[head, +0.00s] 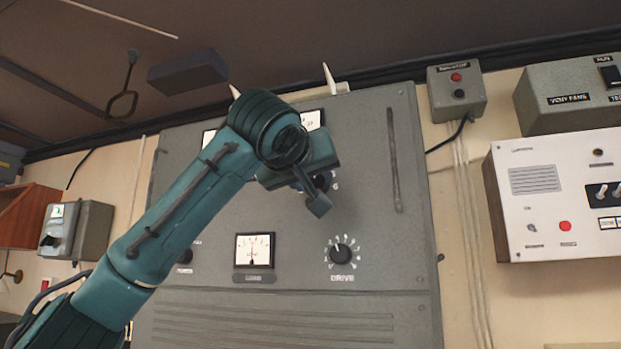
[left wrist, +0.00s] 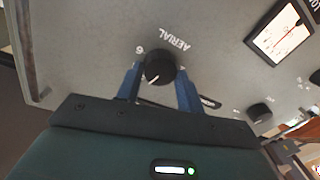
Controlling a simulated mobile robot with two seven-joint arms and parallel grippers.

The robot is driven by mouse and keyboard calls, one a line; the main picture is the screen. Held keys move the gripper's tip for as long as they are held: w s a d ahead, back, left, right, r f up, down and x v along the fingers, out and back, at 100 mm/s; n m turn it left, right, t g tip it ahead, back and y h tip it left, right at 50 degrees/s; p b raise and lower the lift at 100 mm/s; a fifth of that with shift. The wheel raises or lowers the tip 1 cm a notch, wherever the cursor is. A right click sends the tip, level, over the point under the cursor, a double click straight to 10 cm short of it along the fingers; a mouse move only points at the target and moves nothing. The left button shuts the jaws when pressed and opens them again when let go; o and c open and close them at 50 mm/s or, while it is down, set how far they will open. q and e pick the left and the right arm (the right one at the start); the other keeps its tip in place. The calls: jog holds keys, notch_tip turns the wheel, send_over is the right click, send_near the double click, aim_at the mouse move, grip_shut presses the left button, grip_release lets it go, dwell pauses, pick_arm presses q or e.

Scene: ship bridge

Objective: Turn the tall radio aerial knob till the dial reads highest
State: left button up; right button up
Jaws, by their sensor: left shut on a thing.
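The tall grey radio cabinet (head: 367,130) stands in the middle of the head view. Its aerial knob (left wrist: 160,66) is black and round, with a white mark pointing down and slightly left in the left wrist view, under the upside-down AERIAL lettering. My left gripper (head: 312,188) is shut on this knob, one blue finger on each side. In the head view the gripper mostly hides the knob. A white dial (head: 314,118) above shows only in part behind my arm; its needle cannot be read. My right gripper is not in view.
A lower dial (head: 254,249) has its needle near mid-scale. The DRIVE knob (head: 342,252) is to its right. A rail (head: 394,160) runs down the cabinet's right side. A small switch box (head: 457,91) and a white panel (head: 560,195) are on the wall to the right.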

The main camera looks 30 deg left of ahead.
pick_arm(q)
jog(key=shift+d+f+n+b, duration=0.1)
jog(key=shift+f+n+b, duration=0.15)
jog(key=shift+n+b, duration=0.7)
jog(key=shift+r+n+b, duration=0.15)
jog(key=shift+n+b, duration=0.5)
jog(key=shift+b, duration=0.2)
jog(key=n+b, duration=0.1)
jog(key=n, duration=0.2)
jog(key=shift+r+g, duration=0.1)
jog(key=shift+g, duration=0.2)
jog(key=shift+n+h, duration=0.3)
jog(key=shift+n, duration=0.2)
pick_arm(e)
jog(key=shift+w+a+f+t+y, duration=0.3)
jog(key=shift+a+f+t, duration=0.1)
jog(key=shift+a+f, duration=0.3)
pick_arm(q)
jog(key=shift+a, duration=0.2)
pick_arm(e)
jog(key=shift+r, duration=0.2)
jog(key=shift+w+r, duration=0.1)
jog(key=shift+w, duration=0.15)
pick_arm(q)
jog(key=o, duration=1)
jog(key=shift+r, duration=0.1)
jog(key=shift+s, duration=0.15)
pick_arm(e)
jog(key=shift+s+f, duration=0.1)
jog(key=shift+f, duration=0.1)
